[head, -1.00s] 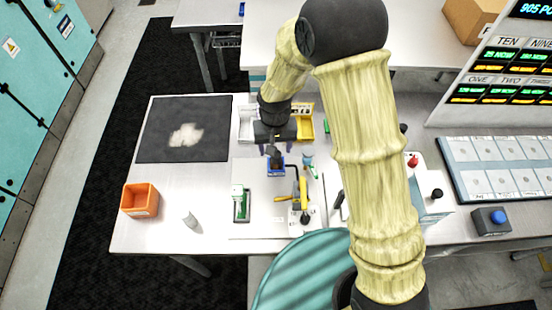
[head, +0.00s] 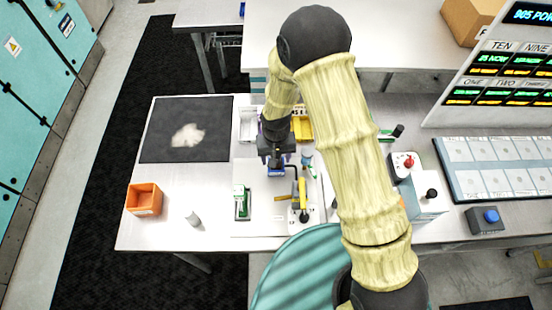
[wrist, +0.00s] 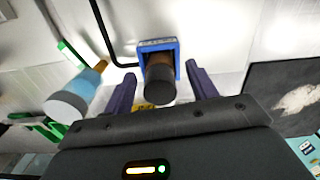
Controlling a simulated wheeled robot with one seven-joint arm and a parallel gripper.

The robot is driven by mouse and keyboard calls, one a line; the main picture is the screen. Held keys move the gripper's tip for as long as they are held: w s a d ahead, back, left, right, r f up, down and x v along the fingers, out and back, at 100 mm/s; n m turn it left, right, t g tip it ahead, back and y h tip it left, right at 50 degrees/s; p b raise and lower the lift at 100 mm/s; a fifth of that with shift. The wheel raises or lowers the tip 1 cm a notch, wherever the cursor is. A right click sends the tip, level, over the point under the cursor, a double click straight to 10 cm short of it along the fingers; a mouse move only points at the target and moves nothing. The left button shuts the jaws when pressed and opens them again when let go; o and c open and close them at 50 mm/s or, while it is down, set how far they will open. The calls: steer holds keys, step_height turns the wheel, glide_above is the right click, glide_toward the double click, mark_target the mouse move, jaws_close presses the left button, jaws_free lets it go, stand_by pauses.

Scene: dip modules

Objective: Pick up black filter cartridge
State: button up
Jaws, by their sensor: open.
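The black filter cartridge (wrist: 160,88) shows in the wrist view as a dark cylinder with a brown band. It stands in or against a blue holder (wrist: 174,46), its black end facing my camera. My gripper (wrist: 160,72) is open, with one purple finger on each side of the cartridge. Gaps show between the fingers and the cartridge. In the head view my gripper (head: 277,159) is over the blue holder (head: 276,172), and the cartridge is hidden there.
A black bent rod (wrist: 104,38) runs close to the holder. The head view shows a green-and-white device (head: 242,204), yellow-handled clamp (head: 302,194) and orange bin (head: 145,199).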

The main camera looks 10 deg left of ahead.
steer(key=shift+f, duration=0.4)
steer(key=shift+c, duration=0.3)
steer(key=c, duration=1)
